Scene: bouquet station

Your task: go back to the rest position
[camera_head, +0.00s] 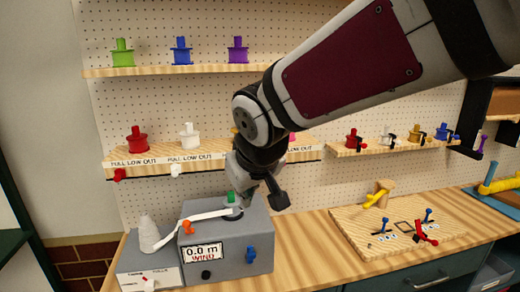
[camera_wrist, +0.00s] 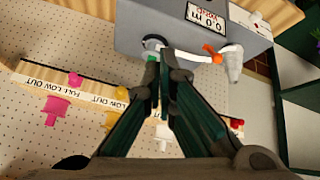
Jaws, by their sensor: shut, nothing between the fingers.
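My gripper (camera_head: 258,188) hangs over the grey winding box (camera_head: 230,275), its fingers pointing down. In the wrist view my gripper (camera_wrist: 164,62) has its two fingertips together, with nothing seen between them. A green piece (camera_head: 231,198) sits on top of the box, close to the fingers; I cannot tell if they touch it. A white strip (camera_head: 205,214) runs from the white cone (camera_head: 149,234) to the top of the box. The box's sign (camera_head: 203,253) reads "0.0 m WIND".
Shelves behind hold a red spool (camera_head: 136,140), a white spool (camera_head: 189,136) and a blue spool (camera_head: 181,51), among others. A wooden board (camera_head: 350,218) with small tools lies on the bench to the right. The bench between box and board is clear.

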